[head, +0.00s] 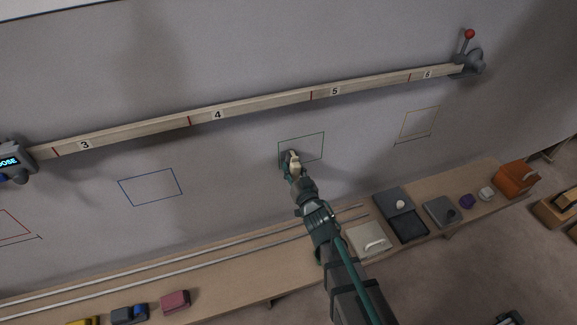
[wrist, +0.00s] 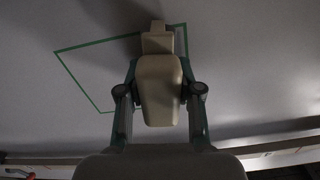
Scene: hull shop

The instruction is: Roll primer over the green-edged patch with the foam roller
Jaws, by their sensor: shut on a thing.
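The green-edged patch (head: 310,147) is a tilted outlined quadrilateral on the grey wall, below the rail board. It also shows in the wrist view (wrist: 95,72), partly hidden by the held tool. My gripper (head: 291,170) is in front of the patch's lower left part. It is shut on a pale beige tool, apparently the foam roller (wrist: 158,85), with its fingers at both sides of the tool's body. The tool's far end overlaps the green outline in the wrist view. I cannot tell whether it touches the wall. No primer coat shows clearly on the patch.
A numbered wooden rail (head: 262,104) crosses the wall above, with a red-knobbed lever (head: 469,35) at its right end. Blue (head: 150,187) and yellow (head: 420,122) outlines flank the patch. The bench below holds a dark tray (head: 408,226), an orange box (head: 516,178) and several tools.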

